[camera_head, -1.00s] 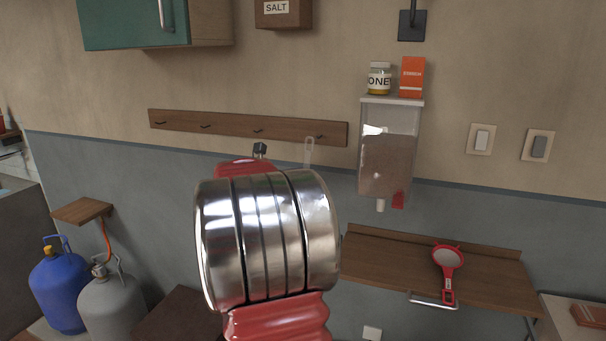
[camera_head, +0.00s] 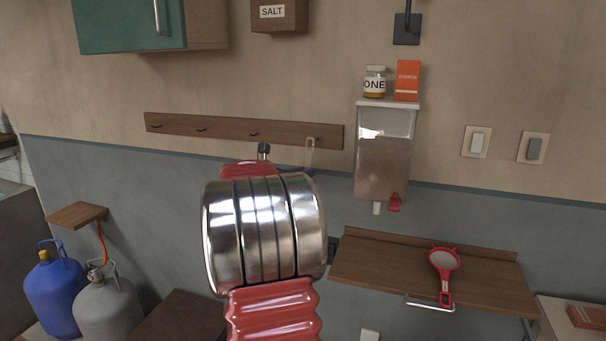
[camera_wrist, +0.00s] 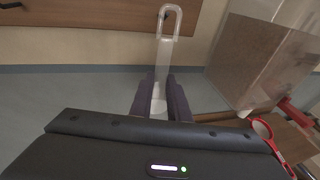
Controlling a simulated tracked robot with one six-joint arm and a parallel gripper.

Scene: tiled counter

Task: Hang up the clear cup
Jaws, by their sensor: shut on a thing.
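The clear cup shows as a transparent strip with a looped top in the wrist view (camera_wrist: 168,35), and its loop also shows in the head view (camera_head: 310,148). My gripper (camera_wrist: 161,88) is shut on the strip below the loop, which points up. The cup's bowl is hidden. A wooden rail (camera_head: 226,130) with several small dark hooks is on the wall. In the head view the loop overlaps the rail's lower edge, just below and left of the rightmost hook (camera_head: 317,138). I cannot tell the depth gap between them.
A clear dispenser (camera_head: 384,155) with a red tap is on the wall right of the rail. Below it is a wooden shelf (camera_head: 385,272) with a red strainer (camera_head: 444,265). A teal cabinet (camera_head: 125,25) hangs upper left.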

